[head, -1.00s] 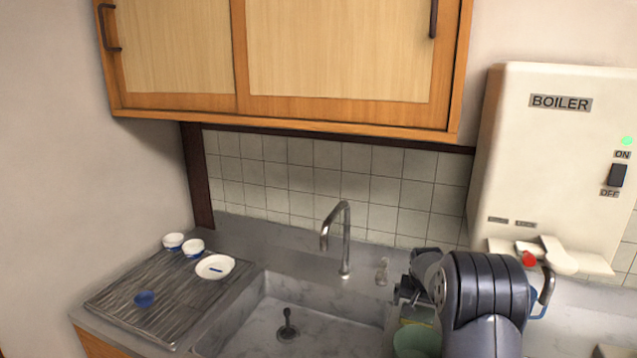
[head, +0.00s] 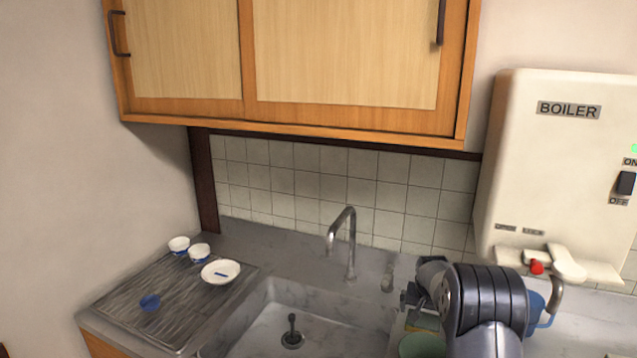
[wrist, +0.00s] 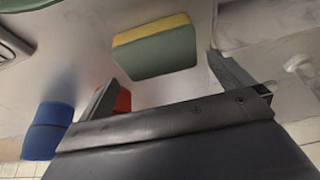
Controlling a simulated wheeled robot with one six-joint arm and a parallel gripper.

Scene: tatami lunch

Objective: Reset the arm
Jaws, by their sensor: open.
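My arm stands at the lower right of the head view, right of the sink, and partly hides my gripper (head: 412,298). In the wrist view my gripper (wrist: 168,82) shows two dark fingers spread apart with nothing between them. A green and yellow sponge (wrist: 155,50) lies beyond the fingertips, apart from them.
The sink (head: 285,325) with its tap (head: 350,245) is left of my arm. A cabinet (head: 345,55) overhangs.

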